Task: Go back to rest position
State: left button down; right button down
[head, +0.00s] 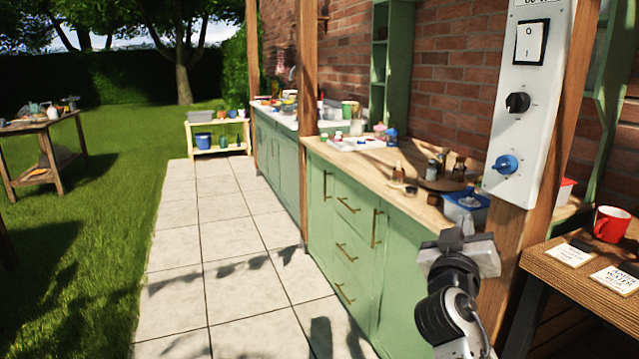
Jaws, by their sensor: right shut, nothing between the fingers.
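My right gripper (457,245) is at the lower right of the head view, in front of the green cabinet and just left of the wooden post. Its jaws are shut and hold nothing. It appears apart from the furniture around it. My left gripper and left arm are out of the picture.
A control panel (522,90) with a switch and two knobs is fixed to the wooden post (500,290). A red mug (611,223) and cards stand on a table (560,278) at right. A green cabinet (345,225) carries jars. Paving (220,240) at left is clear.

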jog(key=s+a+f+n+g+y, duration=0.1)
jog(key=s+f+y, duration=0.2)
jog(key=f, duration=0.4)
jog(key=s+a+f+n+g+y, duration=0.1)
jog(key=s+a+f+y, duration=0.1)
jog(key=f, duration=0.4)
jog(key=s+a+f+g+y+p, duration=0.1)
jog(key=s+a+f+y, duration=0.1)
jog(key=s+f, duration=0.3)
jog(key=s+a+f+g+y+p, duration=0.1)
jog(key=s+f, duration=0.4)
jog(key=s, duration=0.6)
jog(key=s+a+f+g+y, duration=0.2)
jog(key=s+a+f+y, duration=0.2)
jog(key=s, duration=0.3)
jog(key=shift+s+a+f+g+y+p, duration=0.3)
jog(key=shift+s+f+g+y+p, duration=0.1)
jog(key=shift+y, duration=0.1)
